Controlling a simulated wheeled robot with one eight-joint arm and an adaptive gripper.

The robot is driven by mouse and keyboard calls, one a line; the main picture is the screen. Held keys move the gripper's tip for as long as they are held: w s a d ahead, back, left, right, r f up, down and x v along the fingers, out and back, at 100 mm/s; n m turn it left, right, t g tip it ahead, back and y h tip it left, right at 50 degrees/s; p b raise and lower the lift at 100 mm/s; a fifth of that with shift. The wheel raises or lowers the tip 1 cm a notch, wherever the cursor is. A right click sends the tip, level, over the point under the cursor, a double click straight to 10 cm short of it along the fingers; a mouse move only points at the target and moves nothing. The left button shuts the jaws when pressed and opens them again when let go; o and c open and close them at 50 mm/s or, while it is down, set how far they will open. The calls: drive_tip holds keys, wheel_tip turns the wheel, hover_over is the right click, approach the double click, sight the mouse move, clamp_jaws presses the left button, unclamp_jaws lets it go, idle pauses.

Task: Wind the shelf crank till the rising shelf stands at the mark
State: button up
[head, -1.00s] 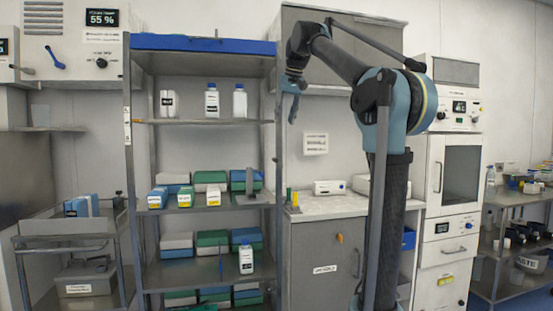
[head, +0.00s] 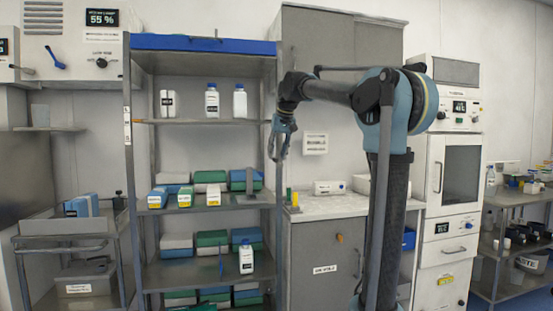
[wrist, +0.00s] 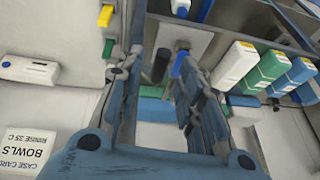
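My gripper (head: 279,156) hangs pointing down in front of the rack's right post, over the middle shelf level. In the wrist view my gripper (wrist: 152,62) has its two fingers spread with nothing between them. Beyond the fingertips stands a grey upright plate (wrist: 196,40) with a dark cylinder (wrist: 161,66) and a blue piece (wrist: 178,64) beside it. The grey plate also shows in the head view (head: 250,181), at the right end of the middle shelf (head: 215,207). I cannot make out for certain which part is the crank, the rising shelf or its mark.
Boxes (head: 184,197) line the middle shelf and white bottles (head: 211,100) stand on the upper one. A cart (head: 65,241) stands left.

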drive_tip(key=shift+x, duration=0.9)
clamp_jaws()
drive_tip(key=shift+d, duration=0.1)
drive_tip(key=w+d+f+m+g+y, duration=0.1)
drive_tip(key=d+m+y, duration=0.2)
drive_tip(key=d+y, duration=0.4)
drive_tip(key=shift+w+f+m+g+y, duration=0.2)
drive_tip(key=shift+w+m+g+y, duration=0.15)
drive_tip(key=shift+y, duration=3.25)
